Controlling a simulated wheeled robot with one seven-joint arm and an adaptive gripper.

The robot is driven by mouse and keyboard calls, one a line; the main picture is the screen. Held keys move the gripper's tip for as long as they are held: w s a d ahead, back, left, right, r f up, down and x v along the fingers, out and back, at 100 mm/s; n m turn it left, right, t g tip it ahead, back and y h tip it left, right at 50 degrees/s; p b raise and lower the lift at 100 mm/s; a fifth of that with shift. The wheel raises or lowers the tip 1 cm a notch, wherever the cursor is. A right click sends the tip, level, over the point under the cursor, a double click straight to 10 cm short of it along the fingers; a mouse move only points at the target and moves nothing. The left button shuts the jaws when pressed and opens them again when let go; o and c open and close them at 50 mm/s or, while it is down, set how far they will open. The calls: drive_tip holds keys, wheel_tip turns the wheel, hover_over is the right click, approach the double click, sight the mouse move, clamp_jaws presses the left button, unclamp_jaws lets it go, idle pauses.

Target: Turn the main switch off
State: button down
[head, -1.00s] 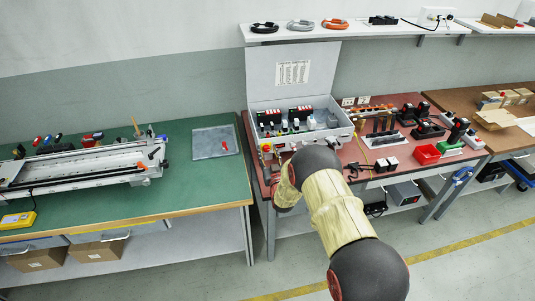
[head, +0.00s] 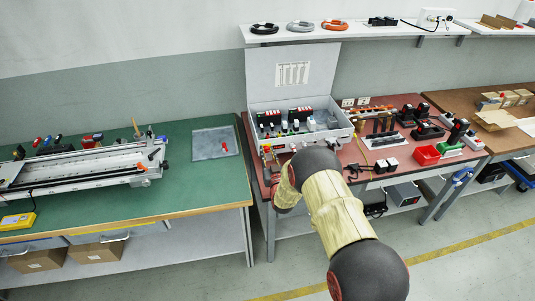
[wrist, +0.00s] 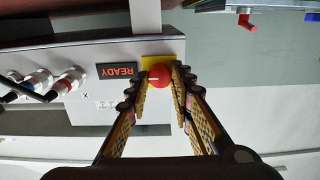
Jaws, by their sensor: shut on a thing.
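The main switch is a red round knob (wrist: 158,76) on a yellow plate (wrist: 152,62), on the front face of the grey control box (wrist: 100,58). A pale mark on the knob lies roughly sideways in the wrist view. My gripper (wrist: 160,82) has its two fingers on either side of the knob, shut on it. In the head view the control box (head: 337,134) stands with its lid up, and my arm hides the fingertips.
A dark display (wrist: 117,70) reading READY, upside down in the wrist view, is beside the switch. Cable plugs (wrist: 38,80) stick out further left.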

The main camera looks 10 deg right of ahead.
drive_tip(key=shift+f+n, duration=0.1)
drive_tip(key=shift+n, duration=0.2)
drive_tip(key=n+b, duration=0.2)
drive_tip(key=n, duration=0.1)
drive_tip(key=shift+n+b, duration=0.3)
drive_tip(key=shift+b, duration=0.1)
drive_tip(key=n+b, duration=0.2)
drive_tip(key=n, duration=0.2)
drive_tip(key=shift+a+n, duration=0.1)
drive_tip(key=shift+n, duration=0.2)
drive_tip(key=n+b, duration=0.2)
drive_tip(key=n, duration=0.2)
drive_tip(key=shift+n, duration=0.3)
drive_tip(key=shift+a+n+b, duration=0.1)
drive_tip(key=shift+n+b, duration=0.9)
drive_tip(key=shift+n, duration=1.3)
drive_tip(key=c, duration=1.6)
unclamp_jaws()
drive_tip(key=shift+f, duration=0.1)
drive_tip(key=shift+o, duration=0.2)
